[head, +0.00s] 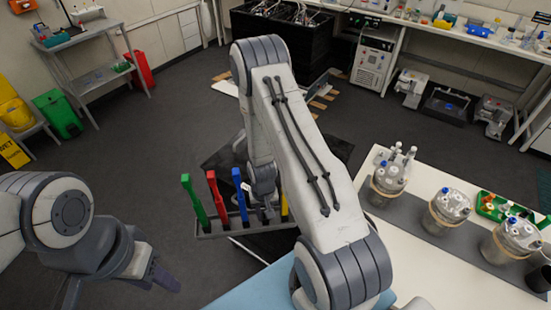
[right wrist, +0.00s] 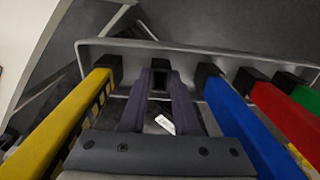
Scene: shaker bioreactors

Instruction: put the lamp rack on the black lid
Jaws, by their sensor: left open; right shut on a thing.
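The lamp rack (head: 219,233) is a grey bar with upright green, red, blue and yellow lamps. In the right wrist view my right gripper's fingers (right wrist: 168,88) are at the rack's bar (right wrist: 210,55), between the yellow lamp (right wrist: 62,125) and the blue lamp (right wrist: 248,125). A flat black surface, apparently the black lid (head: 217,159), shows behind and below the rack, largely hidden by my right arm. I cannot tell whether they touch. My left gripper (head: 118,287) is open and empty at the lower left.
A white bench (head: 420,262) at the right carries several glass vessels (head: 447,207) and a green tray (head: 500,208). A light blue surface (head: 240,293) is at the front. A grey cart (head: 100,77) and a green bin (head: 60,113) stand at the left.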

